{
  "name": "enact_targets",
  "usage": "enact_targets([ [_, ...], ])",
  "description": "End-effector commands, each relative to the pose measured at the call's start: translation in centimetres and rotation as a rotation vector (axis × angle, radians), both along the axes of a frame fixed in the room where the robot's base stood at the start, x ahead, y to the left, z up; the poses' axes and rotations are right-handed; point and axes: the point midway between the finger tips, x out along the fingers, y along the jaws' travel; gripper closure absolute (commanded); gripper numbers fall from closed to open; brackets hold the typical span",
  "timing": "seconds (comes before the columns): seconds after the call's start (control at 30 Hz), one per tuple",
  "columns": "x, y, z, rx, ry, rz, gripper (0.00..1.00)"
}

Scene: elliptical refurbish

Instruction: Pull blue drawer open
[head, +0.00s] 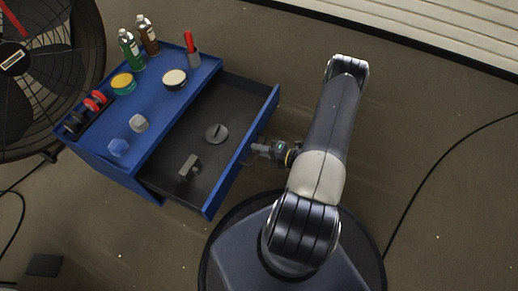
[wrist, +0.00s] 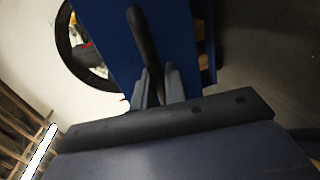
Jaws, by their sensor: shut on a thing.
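The blue drawer (head: 240,165) stands pulled out of the blue cabinet (head: 75,148) in the head view, with its dark inside showing. A grey round part (head: 217,133) and a grey blocky part (head: 189,168) lie in it. My gripper (head: 258,149) is at the drawer's outer front face. In the wrist view my gripper (wrist: 158,85) is shut on the dark bar handle (wrist: 143,40), which stands in front of the blue drawer front (wrist: 108,45). Part of the handle is hidden between the fingers.
A black fan (head: 45,70) stands at left. A cable (head: 425,170) crosses the floor at right. The floor below the drawer is clear.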

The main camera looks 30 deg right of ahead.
Motion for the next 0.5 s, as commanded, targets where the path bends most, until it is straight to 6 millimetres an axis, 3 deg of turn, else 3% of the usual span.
enact_targets([
  [0.13,0.02,-0.02,-0.05,-0.001,0.000,0.000,1.00],
  [0.17,0.02,-0.02,-0.05,-0.001,0.000,0.000,0.87],
  [0.3,0.02,-0.02,-0.04,-0.001,0.000,0.000,0.75],
  [0.37,0.02,-0.02,-0.03,-0.001,0.001,0.000,0.70],
  [0.5,0.02,-0.02,-0.02,0.000,0.000,0.000,0.70],
])
